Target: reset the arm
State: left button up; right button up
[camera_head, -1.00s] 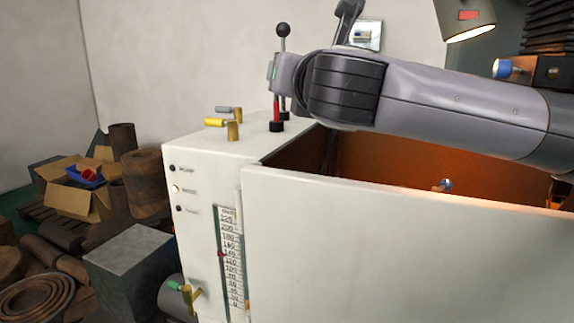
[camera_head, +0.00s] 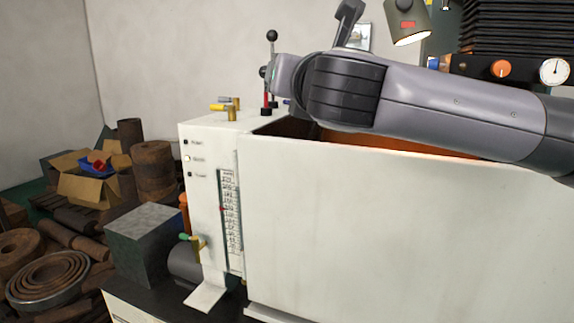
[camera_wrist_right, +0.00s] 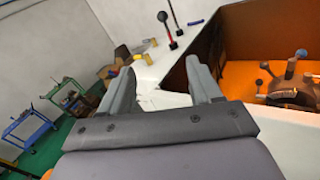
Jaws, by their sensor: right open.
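My right arm (camera_head: 450,95) comes in from the right, raised above the white machine cabinet (camera_head: 380,215). Its gripper is mostly hidden behind the wrist in the head view. In the right wrist view the right gripper (camera_wrist_right: 163,82) shows two grey fingers spread wide apart with nothing between them. Beyond the fingers are the cabinet top, a red lever (camera_wrist_right: 165,27) and a black-knobbed lever. The same black-knobbed lever (camera_head: 272,55) stands close to the wrist in the head view. My left gripper is not in view.
The cabinet's open bay (camera_wrist_right: 250,45) has an orange-lit interior with a knobbed chuck (camera_wrist_right: 292,88). Yellow and grey handles (camera_head: 220,107) sit on the cabinet's left top. A lamp (camera_head: 407,22) hangs above. A grey block (camera_head: 142,240), cardboard box and rusty stock crowd the left.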

jog(key=s+a+f+m+g+y, duration=0.1)
jog(key=a+f+m+g+y, duration=0.15)
jog(key=f, duration=0.75)
jog(key=a+f+m+g+y, duration=0.2)
jog(key=a+f+m, duration=0.15)
jog(key=f, duration=0.55)
jog(key=s+d+f+m+g+y, duration=0.1)
jog(key=s+f+m, duration=0.1)
jog(key=f+m, duration=0.35)
jog(key=s+d+f+m, duration=0.1)
jog(key=s+f+m, duration=0.15)
jog(key=f, duration=0.55)
jog(key=s+d+f+m+h, duration=0.1)
jog(key=s+d+f+m, duration=0.4)
jog(key=f, duration=0.4)
jog(key=s+d+f+m+h, duration=0.2)
jog(key=s+d+f+m, duration=0.1)
jog(key=d+f+m, duration=0.5)
jog(key=s+d+f+m+g+h, duration=0.1)
jog(key=s+d+f+m+h, duration=0.1)
jog(key=s+d+f, duration=0.3)
jog(key=s+d+f+m+h, duration=0.2)
jog(key=s+d+f+m, duration=0.2)
jog(key=s+f, duration=0.3)
jog(key=s+d, duration=0.1)
jog(key=s, duration=0.1)
jog(key=shift+s+f+g, duration=0.3)
jog(key=shift+s+g, duration=0.05)
